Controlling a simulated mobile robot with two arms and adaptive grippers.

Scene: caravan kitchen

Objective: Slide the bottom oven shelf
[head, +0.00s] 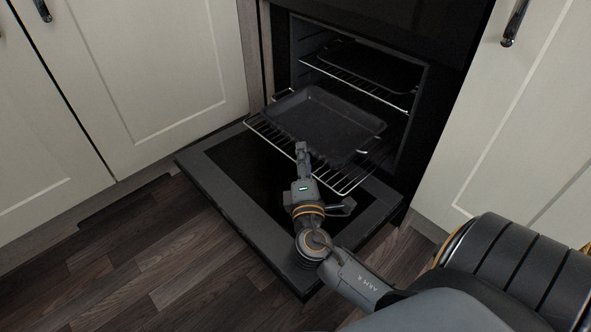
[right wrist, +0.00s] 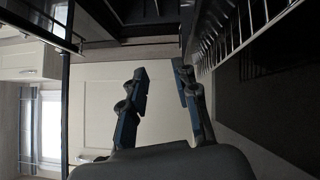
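The bottom oven shelf (head: 343,182) is a wire rack pulled partway out of the oven, over the lowered door. A dark baking tray (head: 320,124) sits on it. My right gripper (head: 302,150) is at the shelf's front edge in the head view, and that view does not settle whether it touches. In the right wrist view my right gripper (right wrist: 160,75) has its fingers apart with nothing visible between them. The shelf's wires (right wrist: 215,35) run beside the right-hand finger, outside the gap. My left gripper is not in view.
The open oven door (head: 225,160) lies flat beneath the shelf. A second wire shelf (head: 365,84) with a dark tray is higher in the oven. Cream cabinets (head: 150,70) flank the oven on both sides. Wooden floor (head: 150,260) is clear at front left.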

